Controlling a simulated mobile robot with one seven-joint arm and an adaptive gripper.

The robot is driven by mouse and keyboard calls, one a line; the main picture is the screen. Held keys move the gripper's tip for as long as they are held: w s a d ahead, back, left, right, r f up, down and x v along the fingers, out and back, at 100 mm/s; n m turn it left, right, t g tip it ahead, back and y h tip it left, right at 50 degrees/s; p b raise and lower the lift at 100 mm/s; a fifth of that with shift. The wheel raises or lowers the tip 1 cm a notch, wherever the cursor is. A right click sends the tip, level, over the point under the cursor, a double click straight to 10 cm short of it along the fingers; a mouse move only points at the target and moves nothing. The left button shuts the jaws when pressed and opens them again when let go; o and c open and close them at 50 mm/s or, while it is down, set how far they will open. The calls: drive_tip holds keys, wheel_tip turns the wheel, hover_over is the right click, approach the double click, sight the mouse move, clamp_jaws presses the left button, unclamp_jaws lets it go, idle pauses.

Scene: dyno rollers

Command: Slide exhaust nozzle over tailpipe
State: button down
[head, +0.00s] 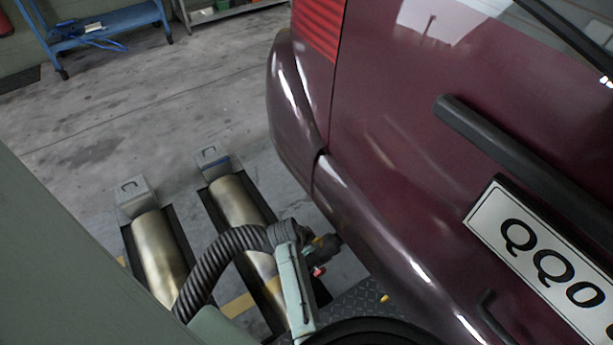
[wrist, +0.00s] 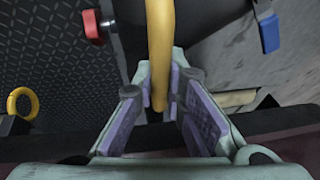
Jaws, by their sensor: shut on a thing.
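The exhaust nozzle (head: 326,246) is a dark fitting on the end of a black corrugated hose (head: 225,255), close beside the maroon car's rear bumper (head: 350,222). A yellow handle (wrist: 160,40) and a red knob (wrist: 93,27) show near the nozzle in the wrist view. My gripper (wrist: 161,88) has its purple-padded fingers closed around the yellow handle.
The car body fills the right side. A blue cart (head: 105,22) stands far back; open floor lies between.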

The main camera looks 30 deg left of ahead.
drive_tip(key=shift+w+r, duration=0.15)
drive_tip(key=shift+w, duration=0.1)
drive_tip(key=shift+w+d, duration=0.3)
drive_tip(key=shift+w, duration=0.5)
drive_tip(key=shift+w+d, duration=0.15)
drive_tip(key=shift+w, duration=0.1)
idle(0.4)
drive_tip(key=shift+f, duration=0.25)
idle(1.0)
drive_tip(key=c, duration=1.6)
unclamp_jaws()
drive_tip(key=shift+s, duration=0.1)
drive_tip(key=shift+f, duration=0.1)
